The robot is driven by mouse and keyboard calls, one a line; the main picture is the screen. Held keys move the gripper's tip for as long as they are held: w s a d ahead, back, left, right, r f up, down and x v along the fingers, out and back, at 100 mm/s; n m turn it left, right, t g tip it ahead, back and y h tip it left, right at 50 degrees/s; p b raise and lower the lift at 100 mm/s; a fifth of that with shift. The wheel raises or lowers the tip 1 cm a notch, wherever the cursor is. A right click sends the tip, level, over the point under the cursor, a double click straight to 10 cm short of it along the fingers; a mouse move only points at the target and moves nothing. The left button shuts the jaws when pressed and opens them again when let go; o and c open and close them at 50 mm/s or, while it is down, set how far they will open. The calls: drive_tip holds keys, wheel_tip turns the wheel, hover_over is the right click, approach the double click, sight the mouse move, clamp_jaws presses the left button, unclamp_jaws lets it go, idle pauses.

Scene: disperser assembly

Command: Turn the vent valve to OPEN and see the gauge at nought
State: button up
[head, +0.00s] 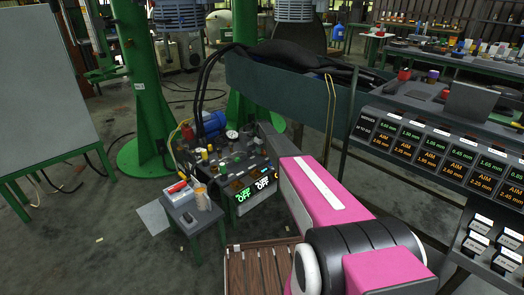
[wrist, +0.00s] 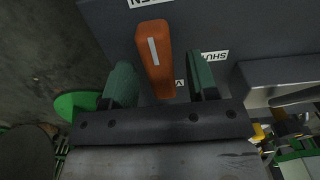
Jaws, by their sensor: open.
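The orange vent valve lever (wrist: 153,58), with a white stripe, shows in the wrist view. Its upper end lies just below the OPEN label (wrist: 150,2), partly cut off by the frame. The SHUT label (wrist: 216,56) is to its right. My gripper (wrist: 163,82) is open, with one green finger on each side of the lever and a visible gap to both. The lever's lower end is partly hidden by the gripper. In the head view a small white dial gauge (head: 232,134) stands on the bench unit; its needle is too small to read. My arm hides the gripper there.
A green column (head: 146,100) is behind. A grey bracket (wrist: 280,75) lies right of the lever. A sloped display board (head: 440,150) is at right.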

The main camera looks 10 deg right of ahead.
wheel_tip(320, 180, up, 11)
drive_tip(key=shift+f, duration=0.2)
idle(0.3)
drive_tip(key=s+r+m, duration=0.3)
drive_tip(key=s, duration=2.5)
drive_tip(key=s+r+m, duration=0.3)
drive_tip(key=s+m, duration=0.1)
drive_tip(key=s, duration=2.5)
drive_tip(key=shift+d+r, duration=0.15)
drive_tip(key=shift+r, duration=0.05)
